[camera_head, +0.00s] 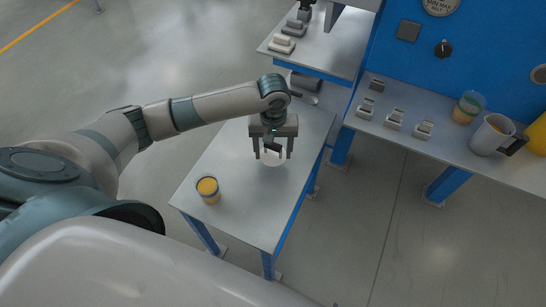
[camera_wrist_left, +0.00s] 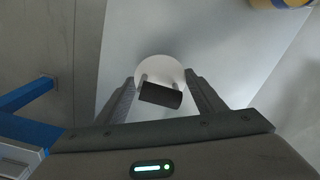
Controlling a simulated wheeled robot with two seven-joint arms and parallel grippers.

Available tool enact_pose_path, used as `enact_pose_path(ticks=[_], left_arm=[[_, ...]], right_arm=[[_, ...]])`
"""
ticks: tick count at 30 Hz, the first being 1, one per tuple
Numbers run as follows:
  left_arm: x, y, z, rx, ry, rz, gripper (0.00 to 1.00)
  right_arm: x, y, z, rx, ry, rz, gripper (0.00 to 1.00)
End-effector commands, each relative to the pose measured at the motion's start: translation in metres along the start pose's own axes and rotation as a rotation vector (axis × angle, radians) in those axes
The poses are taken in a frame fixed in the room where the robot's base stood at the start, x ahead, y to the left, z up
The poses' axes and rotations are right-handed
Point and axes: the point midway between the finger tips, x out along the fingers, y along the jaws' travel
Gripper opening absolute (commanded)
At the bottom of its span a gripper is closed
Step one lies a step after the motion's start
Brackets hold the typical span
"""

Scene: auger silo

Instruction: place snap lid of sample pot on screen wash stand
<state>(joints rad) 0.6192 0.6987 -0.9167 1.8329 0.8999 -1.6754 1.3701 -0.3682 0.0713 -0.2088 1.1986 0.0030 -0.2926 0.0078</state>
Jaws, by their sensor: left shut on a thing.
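A pale round disc with a dark raised bar across it, which looks like the snap lid (camera_head: 273,161), is between the fingers of my left gripper (camera_head: 272,154), above or on the small grey table. The left wrist view shows the lid (camera_wrist_left: 160,68) with the left gripper's fingertips (camera_wrist_left: 160,76) at its two sides; the gripper is shut on it. I cannot tell whether the lid touches the table. An open pot with orange-yellow contents (camera_head: 208,190), likely the sample pot, stands near the table's left edge. I cannot tell which surface is the screen wash stand. My right gripper is not in view.
The small table (camera_head: 245,225) is mostly clear in front. A dark object and a spoon-like item (camera_head: 309,98) lie at its back. The right bench (camera_head: 400,110) holds several small blocks, a clear cup (camera_head: 468,107), a jug (camera_head: 491,136) and a yellow item.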

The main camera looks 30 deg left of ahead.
Motion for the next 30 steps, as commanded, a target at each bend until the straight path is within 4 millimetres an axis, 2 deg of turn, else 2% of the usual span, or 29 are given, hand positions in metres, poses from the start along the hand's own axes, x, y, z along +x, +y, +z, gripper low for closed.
enact_pose_path(ticks=[5, 13, 26, 27, 29, 30], left_arm=[[0.008, 0.0, 0.0, 0.0, -0.001, -0.001, 0.33], [0.038, 0.0, 0.0, 0.0, 0.0, 0.0, 0.33], [0.042, 0.0, 0.0, 0.0, 0.0, -0.001, 0.33], [0.043, 0.0, 0.0, 0.001, 0.001, 0.0, 0.68], [0.043, 0.0, 0.0, 0.001, 0.001, 0.0, 0.82], [0.043, 0.0, 0.0, 0.001, 0.001, 0.0, 0.82]], right_arm=[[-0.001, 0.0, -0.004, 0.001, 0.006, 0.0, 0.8], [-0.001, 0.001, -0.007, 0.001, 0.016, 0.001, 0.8], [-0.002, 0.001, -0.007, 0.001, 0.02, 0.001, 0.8], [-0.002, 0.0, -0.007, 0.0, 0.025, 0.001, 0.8], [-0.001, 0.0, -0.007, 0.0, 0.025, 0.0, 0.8], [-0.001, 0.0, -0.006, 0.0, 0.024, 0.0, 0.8]])
